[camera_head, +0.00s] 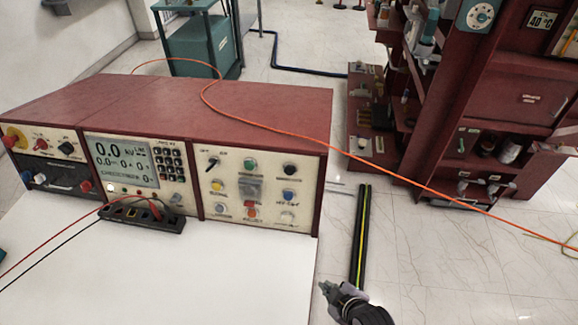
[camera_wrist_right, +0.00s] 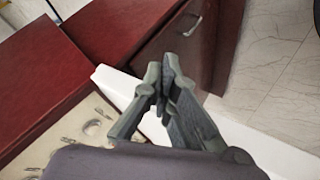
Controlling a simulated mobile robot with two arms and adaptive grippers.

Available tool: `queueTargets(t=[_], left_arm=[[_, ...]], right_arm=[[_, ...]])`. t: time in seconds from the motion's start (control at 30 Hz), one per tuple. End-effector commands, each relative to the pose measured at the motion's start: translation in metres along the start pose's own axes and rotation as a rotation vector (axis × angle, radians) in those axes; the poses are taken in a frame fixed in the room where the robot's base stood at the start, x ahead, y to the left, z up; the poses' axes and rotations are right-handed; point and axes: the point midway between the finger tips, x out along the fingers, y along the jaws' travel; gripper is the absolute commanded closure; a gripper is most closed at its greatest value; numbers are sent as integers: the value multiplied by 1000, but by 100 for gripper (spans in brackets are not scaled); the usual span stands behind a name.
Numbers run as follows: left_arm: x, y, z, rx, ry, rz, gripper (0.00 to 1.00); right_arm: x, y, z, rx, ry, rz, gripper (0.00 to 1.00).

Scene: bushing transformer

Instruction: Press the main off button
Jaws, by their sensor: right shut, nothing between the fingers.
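The red test console (camera_head: 240,105) stands on a white table. Its right-hand panel (camera_head: 236,218) carries several coloured buttons: a green button (camera_head: 250,163), a black button (camera_head: 290,170), a yellow button (camera_head: 217,185), a blue button (camera_head: 289,195) and a red button (camera_head: 251,211). The labels are too small to tell which is main off. My right gripper (camera_head: 327,288) is shut and empty, low and to the right of the panel, apart from it. In the right wrist view its fingers (camera_wrist_right: 162,75) show, with part of the cream panel (camera_wrist_right: 70,142) at lower left. My left gripper is out of view.
The white table (camera_head: 200,285) has bare room before the console. A black terminal block (camera_head: 140,217) with red and black leads sits by the middle panel. An orange cable (camera_head: 300,133) runs over the console top towards the red shelf cabinet (camera_head: 465,90). A teal cart (camera_head: 200,45) stands behind.

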Motion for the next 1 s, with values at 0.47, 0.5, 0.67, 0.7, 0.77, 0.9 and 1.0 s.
queueTargets(t=[0.47,0.5,0.67,0.7,0.77,0.9,1.0], left_arm=[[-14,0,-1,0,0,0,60],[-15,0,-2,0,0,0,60],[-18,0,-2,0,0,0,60],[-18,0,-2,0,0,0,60],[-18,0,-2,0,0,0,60],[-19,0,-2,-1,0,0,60],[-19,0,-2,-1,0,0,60]], right_arm=[[-64,71,-184,-864,392,480,100],[-72,76,-197,-933,410,540,100],[-100,86,-236,-1139,443,739,100],[-105,87,-242,-1172,444,775,100],[-111,89,-249,-1211,445,819,100],[-118,91,-257,-1255,443,870,100],[-119,91,-258,-1261,442,876,100]])
